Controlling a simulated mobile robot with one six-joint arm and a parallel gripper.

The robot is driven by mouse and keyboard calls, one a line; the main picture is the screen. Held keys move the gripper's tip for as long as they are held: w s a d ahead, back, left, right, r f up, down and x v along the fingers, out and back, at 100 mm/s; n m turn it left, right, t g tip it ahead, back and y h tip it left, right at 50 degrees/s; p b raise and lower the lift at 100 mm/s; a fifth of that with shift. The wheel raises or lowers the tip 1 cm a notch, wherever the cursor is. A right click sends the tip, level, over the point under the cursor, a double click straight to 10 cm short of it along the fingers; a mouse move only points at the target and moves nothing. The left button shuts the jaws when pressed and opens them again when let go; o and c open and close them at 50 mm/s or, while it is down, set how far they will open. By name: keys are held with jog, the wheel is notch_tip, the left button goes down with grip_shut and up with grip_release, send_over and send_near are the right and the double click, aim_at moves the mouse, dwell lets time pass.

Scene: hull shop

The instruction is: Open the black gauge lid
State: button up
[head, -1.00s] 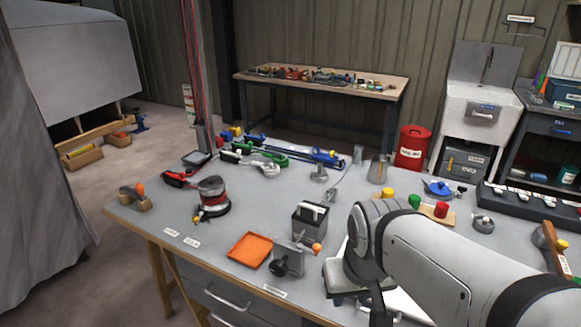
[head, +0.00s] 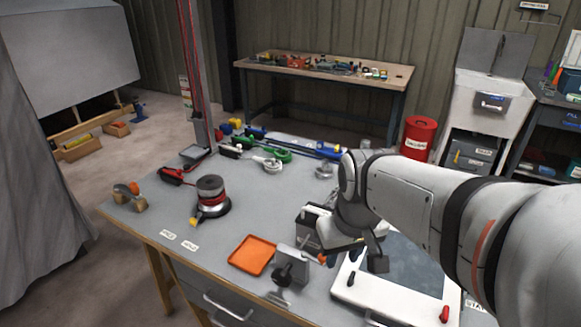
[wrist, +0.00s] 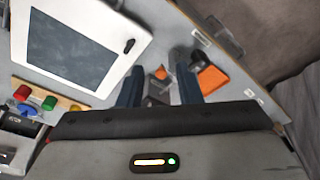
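No part is clearly readable as the black gauge lid. The likeliest is a round black piece (head: 290,272) on a small grey upright block (head: 293,259) near the bench's front edge; it also shows in the wrist view (wrist: 199,57). I cannot tell whether it is open or closed. My gripper (wrist: 159,70) is open, its two dark blue fingers apart with nothing between them held. In the head view my gripper hangs over the bench to the right of the block, partly hiding a dark box with a white handle (head: 309,224).
An orange tray (head: 251,254) lies left of the block. A white-framed dark panel (head: 350,290) with a red handle lies to the right. A red and grey sander-like tool (head: 211,198) stands farther left. Bare bench top lies between the sander and the tray.

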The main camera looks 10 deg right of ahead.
jog(key=w+r+n+g+p, duration=0.25)
jog(key=w+n, duration=0.25)
jog(key=w, duration=1)
jog(key=n+g+y+p, duration=0.1)
jog(key=n+g, duration=0.1)
jog(key=n, duration=0.2)
send_over(312, 220)
jog(key=shift+t, duration=0.25)
notch_tip(312, 220, down, 11)
jog(key=shift+d+f, duration=0.1)
jog(key=shift+f, duration=0.05)
jog(key=shift+c, duration=0.5)
grip_shut()
